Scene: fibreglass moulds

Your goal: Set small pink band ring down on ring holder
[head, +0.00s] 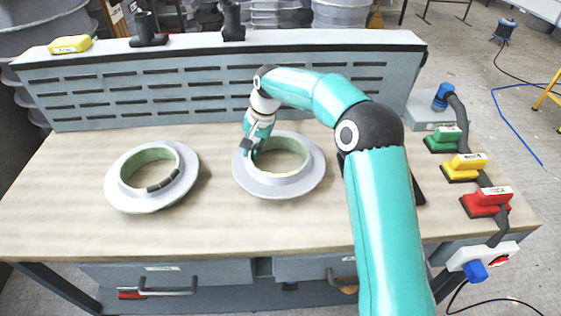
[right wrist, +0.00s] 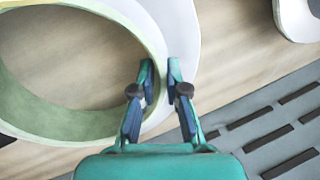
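I see no small pink band ring in either view, and nothing plainly marked as a ring holder. A pale grey flanged ring with a green inner wall (head: 308,178) lies flat at the middle of the bench. My right gripper (head: 251,153) is at the far left of the middle ring. My left gripper is out of view.
A slotted grey back panel (head: 215,85) stands behind the bench. The wooden bench top (head: 230,225) is clear in front of the rings.

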